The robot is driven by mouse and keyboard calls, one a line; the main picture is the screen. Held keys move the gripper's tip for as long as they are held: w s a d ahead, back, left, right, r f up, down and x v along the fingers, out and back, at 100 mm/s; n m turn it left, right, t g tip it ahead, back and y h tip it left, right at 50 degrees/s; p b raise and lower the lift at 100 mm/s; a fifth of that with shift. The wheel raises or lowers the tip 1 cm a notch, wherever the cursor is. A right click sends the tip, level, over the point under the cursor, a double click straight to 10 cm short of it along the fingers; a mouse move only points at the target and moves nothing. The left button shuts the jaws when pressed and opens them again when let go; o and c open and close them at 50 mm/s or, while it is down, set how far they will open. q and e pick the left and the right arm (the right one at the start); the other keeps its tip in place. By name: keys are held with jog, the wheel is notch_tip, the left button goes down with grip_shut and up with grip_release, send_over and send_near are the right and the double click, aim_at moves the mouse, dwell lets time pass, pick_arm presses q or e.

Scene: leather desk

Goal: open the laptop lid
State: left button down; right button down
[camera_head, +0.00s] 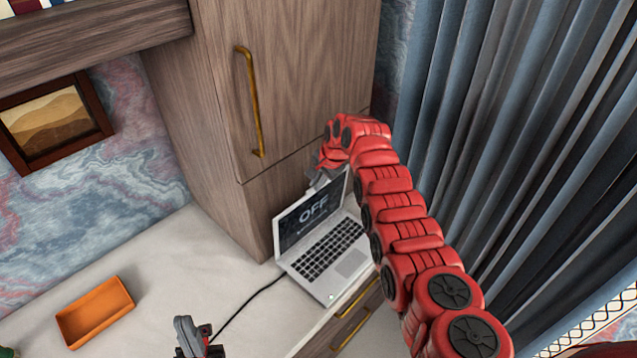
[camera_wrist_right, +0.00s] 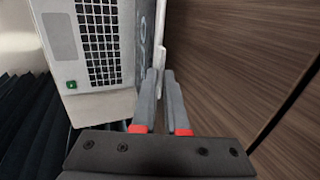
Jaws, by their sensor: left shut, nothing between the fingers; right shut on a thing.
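The laptop (camera_head: 330,250) sits on the pale desk with its lid (camera_head: 312,213) standing open, roughly upright, and its screen reading OFF. Its keyboard (camera_head: 328,250) is fully exposed, and also shows in the right wrist view (camera_wrist_right: 97,40). My right gripper (camera_head: 322,172) is at the lid's upper right edge. In the right wrist view its fingers (camera_wrist_right: 160,85) are closed on the lid edge (camera_wrist_right: 160,45); the arm partly hides the contact in the head view. My left gripper (camera_head: 192,335) is shut and empty, low in the head view, left of and apart from the laptop.
A wooden cabinet (camera_head: 215,110) with a brass handle (camera_head: 250,100) stands close behind the lid. An orange tray (camera_head: 95,312) lies at the desk's left. A black cable (camera_head: 245,308) runs from the laptop. Curtains (camera_head: 500,130) hang on the right. The desk's middle is clear.

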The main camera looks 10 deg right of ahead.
jog(key=c, duration=1.3)
grip_release()
jog(key=shift+a, duration=0.15)
jog(key=shift+b+v, duration=2.4)
jog(key=shift+v, duration=6.25)
jog(key=shift+s, duration=0.1)
